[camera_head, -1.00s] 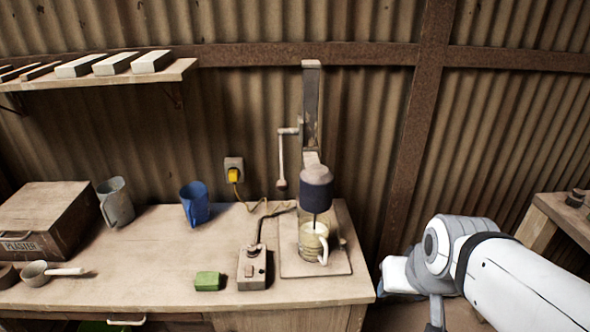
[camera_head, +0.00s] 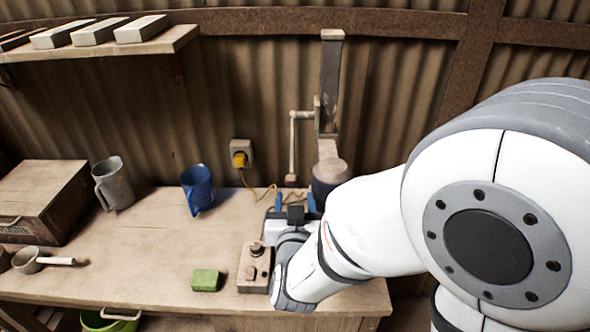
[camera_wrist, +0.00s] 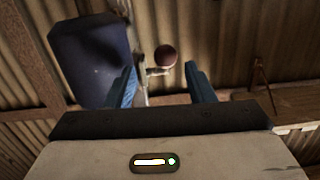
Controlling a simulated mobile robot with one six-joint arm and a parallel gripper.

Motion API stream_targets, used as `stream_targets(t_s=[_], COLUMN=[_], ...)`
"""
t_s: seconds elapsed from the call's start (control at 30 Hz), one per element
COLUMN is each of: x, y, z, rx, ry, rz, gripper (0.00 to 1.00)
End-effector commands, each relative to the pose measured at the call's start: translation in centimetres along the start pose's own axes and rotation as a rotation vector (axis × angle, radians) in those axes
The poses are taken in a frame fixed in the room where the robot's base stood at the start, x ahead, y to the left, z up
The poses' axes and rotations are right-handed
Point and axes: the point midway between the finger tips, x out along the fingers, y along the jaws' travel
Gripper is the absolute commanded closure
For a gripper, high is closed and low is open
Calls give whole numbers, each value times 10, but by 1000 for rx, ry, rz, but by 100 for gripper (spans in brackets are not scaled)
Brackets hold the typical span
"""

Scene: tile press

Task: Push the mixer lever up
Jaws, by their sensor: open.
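The mixer lever (camera_head: 293,145) hangs down at the left side of the mixer column (camera_head: 330,90), with its dark knob (camera_head: 291,180) at the bottom. My gripper (camera_head: 294,203) is open and empty, just below the knob in the head view. In the wrist view, the knob (camera_wrist: 166,55) shows beyond and between the two blue fingers, apart from them. The dark mixer head (camera_wrist: 92,60) is beside the left finger there. My arm hides most of the mixer base, the mug and part of the head (camera_head: 328,177).
A control box (camera_head: 255,268) stands beside my wrist, with a green sponge (camera_head: 206,280) to its left. A blue jug (camera_head: 197,188) and a grey jug (camera_head: 113,182) stand farther left. A yellow plug (camera_head: 240,158) is on the wall. The bench middle is clear.

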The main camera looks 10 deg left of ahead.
Motion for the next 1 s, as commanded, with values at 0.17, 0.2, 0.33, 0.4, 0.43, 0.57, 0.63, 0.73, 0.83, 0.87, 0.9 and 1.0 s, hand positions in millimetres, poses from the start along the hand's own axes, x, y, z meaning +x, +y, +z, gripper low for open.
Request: stream_targets(t_s=[0.17, 0.2, 0.33, 0.4, 0.43, 0.57, 0.63, 0.73, 0.83, 0.87, 0.9, 1.0], x=[-8, -7, 5, 17, 22, 43, 52, 62, 67, 68, 68, 68], y=[-11, -11, -11, -11, -10, -10, -11, -11, -11, -11, -11, -11], z=[1, 0, -3, -5, -5, -7, -7, -8, -7, -7, -7, -7], rx=[-30, -32, -34, -34, -35, -33, -33, -33, -33, -32, -32, -32], ry=[67, 74, 80, 80, 80, 79, 78, 79, 80, 80, 80, 80], rz=[10, 13, 17, 17, 18, 16, 16, 14, 13, 13, 13, 12], gripper=[51, 51, 51, 51, 51, 51, 51, 51, 51, 51, 51, 51])
